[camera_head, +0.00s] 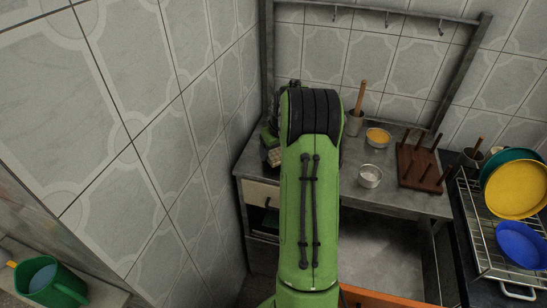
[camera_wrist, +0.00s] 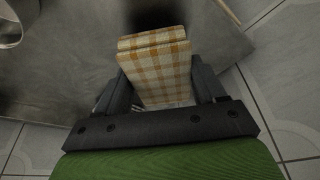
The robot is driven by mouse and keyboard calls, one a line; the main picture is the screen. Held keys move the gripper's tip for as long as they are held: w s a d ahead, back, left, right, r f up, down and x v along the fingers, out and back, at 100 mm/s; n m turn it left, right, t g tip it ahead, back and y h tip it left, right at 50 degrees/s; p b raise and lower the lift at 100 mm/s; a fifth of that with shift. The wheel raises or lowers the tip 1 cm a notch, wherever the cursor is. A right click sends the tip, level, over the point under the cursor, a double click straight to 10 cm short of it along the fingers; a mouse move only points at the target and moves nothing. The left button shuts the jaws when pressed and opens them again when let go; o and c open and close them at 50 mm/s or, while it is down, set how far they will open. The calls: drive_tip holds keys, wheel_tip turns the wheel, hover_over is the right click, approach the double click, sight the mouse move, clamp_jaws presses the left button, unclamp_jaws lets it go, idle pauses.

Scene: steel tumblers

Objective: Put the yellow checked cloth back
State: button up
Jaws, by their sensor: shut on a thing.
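The yellow checked cloth (camera_wrist: 157,62), a folded block of white and orange-yellow squares, stands between the two dark fingers of my gripper (camera_wrist: 156,85) in the wrist view. My gripper is shut on it. In the head view a small pale part of the cloth (camera_head: 275,157) shows at the left of my arm, over the back left corner of the steel table (camera_head: 252,158). My green arm hides most of the gripper there. A dark shadow lies on the steel just beyond the cloth; I cannot tell whether the cloth touches the table.
A steel tumbler (camera_head: 370,176), a yellow-filled bowl (camera_head: 378,137), a mortar with pestle (camera_head: 355,121) and a wooden peg rack (camera_head: 421,166) stand right of my arm. A dish rack (camera_head: 488,237) with plates is far right. The tiled wall (camera_head: 222,130) is close on the left.

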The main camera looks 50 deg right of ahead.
wheel_tip(320, 180, down, 2)
drive_tip(key=shift+f, duration=0.2)
drive_tip(key=shift+r, duration=0.1)
drive_tip(key=o, duration=0.9)
drive_tip(key=shift+o, duration=0.2)
